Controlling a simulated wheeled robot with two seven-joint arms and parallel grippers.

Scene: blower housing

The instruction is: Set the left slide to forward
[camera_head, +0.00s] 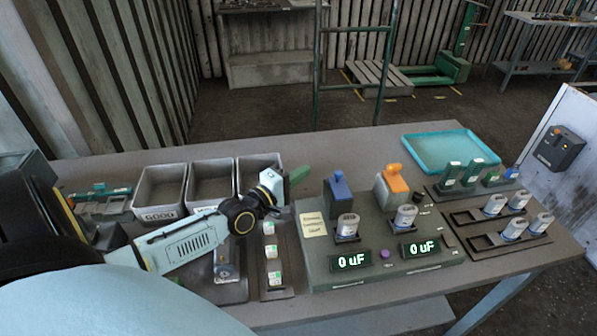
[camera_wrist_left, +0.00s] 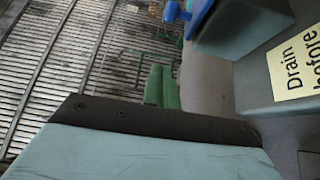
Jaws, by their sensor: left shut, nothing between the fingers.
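The left slide (camera_head: 339,186) is a blue piece with a small knob on top, at the back left of the grey tester (camera_head: 310,260). Its setting is hard to tell. In the left wrist view, part of the blue slide (camera_wrist_left: 201,14) shows at the top edge. My left gripper (camera_head: 299,173) is left of the blue slide and apart from it, above the table. Its green fingers (camera_wrist_left: 162,88) are together with nothing between them. An orange slide (camera_head: 397,182) sits on the right half of the tester. My right gripper is not in view.
The tester has two "0 uF" displays (camera_head: 351,261), seated capacitors (camera_head: 347,226) and a yellow "Drain before" label (camera_head: 313,224). Grey bins (camera_head: 160,191) stand behind my left arm. Capacitor racks (camera_head: 497,238) and an empty teal tray (camera_head: 446,150) are at the right.

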